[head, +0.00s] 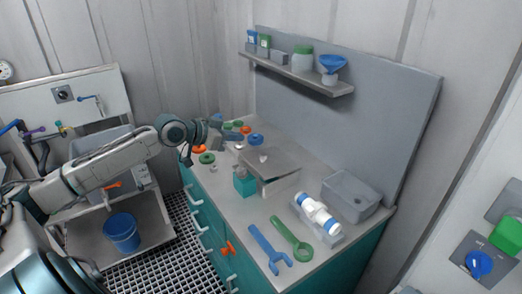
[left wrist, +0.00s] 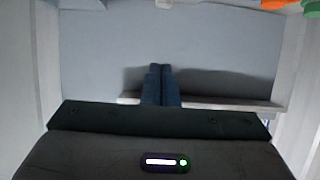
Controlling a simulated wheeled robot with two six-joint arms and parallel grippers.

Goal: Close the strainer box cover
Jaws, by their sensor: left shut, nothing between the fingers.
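The strainer box looks like the grey box on the counter, with a pale side (head: 282,184) facing me. Its flat grey cover (head: 275,158) sits at a slant over it, with a small light knob on top; how far it stands open I cannot tell. My left gripper (head: 226,135) is behind and to the left of the cover in the head view, apart from it as far as I can see. In the left wrist view its blue fingers (left wrist: 161,84) are shut and empty, in front of a plain grey surface. My right gripper is not in view.
A teal block (head: 244,182) stands at the box's left. A blue wrench (head: 268,248), a green wrench (head: 291,238), a white cylinder with blue ends (head: 318,213) and a grey basin (head: 350,195) lie to the right. Orange and green rings (head: 207,158) are near my arm. A shelf (head: 297,74) overhangs.

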